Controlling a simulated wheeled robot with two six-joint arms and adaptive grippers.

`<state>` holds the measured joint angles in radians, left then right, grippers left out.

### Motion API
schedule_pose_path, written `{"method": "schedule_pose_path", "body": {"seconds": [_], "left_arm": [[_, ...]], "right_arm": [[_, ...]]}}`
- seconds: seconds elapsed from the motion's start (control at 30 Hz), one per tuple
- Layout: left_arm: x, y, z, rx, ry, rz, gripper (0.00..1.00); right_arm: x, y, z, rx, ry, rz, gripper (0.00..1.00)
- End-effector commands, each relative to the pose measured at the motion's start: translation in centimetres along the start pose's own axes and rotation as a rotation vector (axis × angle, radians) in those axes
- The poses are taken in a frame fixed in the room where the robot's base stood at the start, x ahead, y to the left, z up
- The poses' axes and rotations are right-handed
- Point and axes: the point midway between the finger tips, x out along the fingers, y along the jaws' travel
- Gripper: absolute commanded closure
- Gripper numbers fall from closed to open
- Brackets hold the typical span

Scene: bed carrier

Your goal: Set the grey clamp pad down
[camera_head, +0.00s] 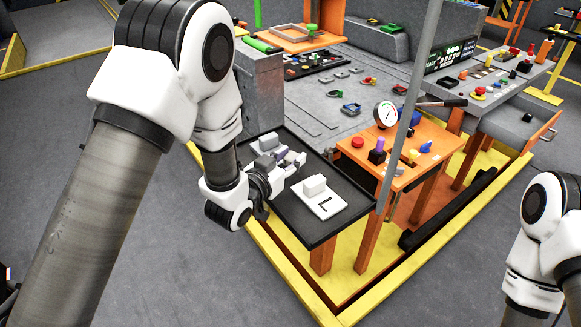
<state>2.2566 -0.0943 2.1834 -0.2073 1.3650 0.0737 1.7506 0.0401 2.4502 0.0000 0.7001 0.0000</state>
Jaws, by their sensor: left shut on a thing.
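My left gripper (284,164) reaches in from the left, low over the left part of the black tray (345,222). It is shut on the grey clamp pad (264,161), a small grey block that the fingers partly cover. I cannot tell whether the pad touches the tray or what is under it. A white plate marked "L" (324,204) with a pale block on it lies on the tray, to the right of the gripper. Another pale block (268,141) stands behind the grey pad. My right gripper is outside the picture; only part of that arm shows at the lower right.
A grey upright pole (408,125) rises beside the tray's right end. An orange table (425,147) with a gauge (386,114) and coloured knobs stands to the right. A yellow frame edge (287,268) runs below the tray. The tray's front right end is bare.

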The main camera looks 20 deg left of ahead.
Motion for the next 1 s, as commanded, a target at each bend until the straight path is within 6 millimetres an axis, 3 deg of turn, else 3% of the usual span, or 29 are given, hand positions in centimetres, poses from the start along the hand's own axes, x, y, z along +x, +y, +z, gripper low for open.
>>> {"method": "schedule_pose_path", "body": {"seconds": [0.3, 0.6, 0.63, 0.67, 1.0], "left_arm": [[1.0, 0.0, 3.5, 0.000, -0.002, 0.000, 0.96], [1.0, 0.0, 4.0, 0.000, 0.000, 0.000, 0.96], [1.0, 0.0, 3.9, 0.001, 0.000, 0.000, 0.60], [1.0, 0.0, 3.8, 0.001, 0.000, 0.000, 0.53], [0.9, 0.0, 3.3, 0.001, 0.000, 0.000, 0.53]], "right_arm": [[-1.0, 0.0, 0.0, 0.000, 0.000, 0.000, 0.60], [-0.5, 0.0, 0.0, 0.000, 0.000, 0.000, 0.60], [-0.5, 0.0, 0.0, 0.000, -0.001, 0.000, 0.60], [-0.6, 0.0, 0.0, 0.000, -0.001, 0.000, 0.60], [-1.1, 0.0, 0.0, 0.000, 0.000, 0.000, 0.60]]}}
